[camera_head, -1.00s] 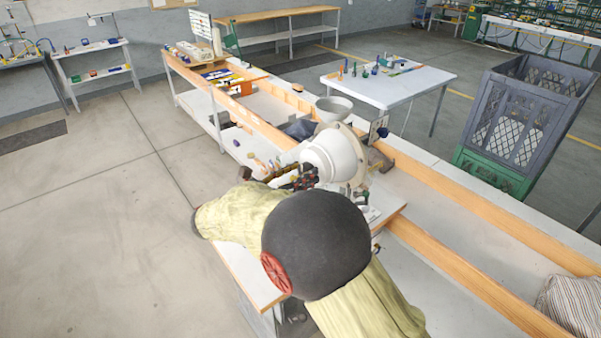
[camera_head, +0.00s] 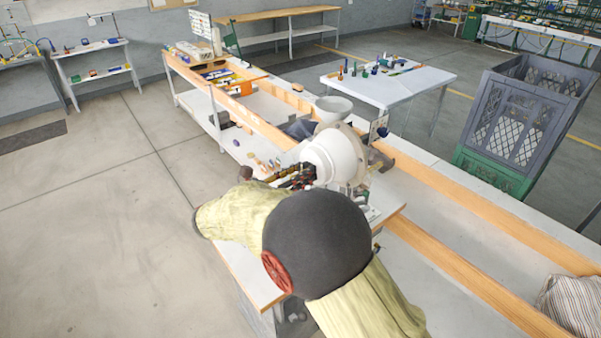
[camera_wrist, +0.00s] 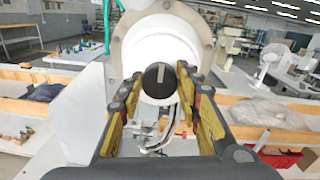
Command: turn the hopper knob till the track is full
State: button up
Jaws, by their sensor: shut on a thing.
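The eyelet press has a white rounded hopper body (camera_head: 338,154) on the bench. In the wrist view the white hopper (camera_wrist: 160,47) faces me with a black round knob (camera_wrist: 159,80) at its centre, a pale line marked upright on its face. My gripper (camera_wrist: 160,92) has its yellow-padded fingers on both sides of the knob, shut on it. In the head view my gripper (camera_head: 299,178) is at the left of the hopper body, and my arm hides part of the press. A curved metal track (camera_wrist: 158,138) shows below the knob; how full it is I cannot tell.
A grey funnel (camera_head: 333,108) stands above the press. Several small items (camera_head: 262,163) lie on the bench left of my gripper. Wooden rails (camera_head: 480,218) edge the bench on the right. A grey and green crate (camera_head: 520,125) stands behind it. The floor at left is clear.

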jog(key=shift+m+b, duration=0.3)
jog(key=shift+m, duration=0.1)
jog(key=shift+c, duration=0.3)
jog(key=n+b, duration=0.8)
jog(key=b, duration=0.2)
jog(key=n+b, duration=0.9)
jog(key=b, duration=0.2)
jog(key=n+g+b, duration=0.1)
jog(key=n+b, duration=0.7)
jog(key=b, duration=0.2)
jog(key=shift+w+a+f+n+b, duration=0.1)
jog(key=shift+f+n+b, duration=0.2)
jog(key=shift+b, duration=0.1)
dwell(0.7)
dwell(0.3)
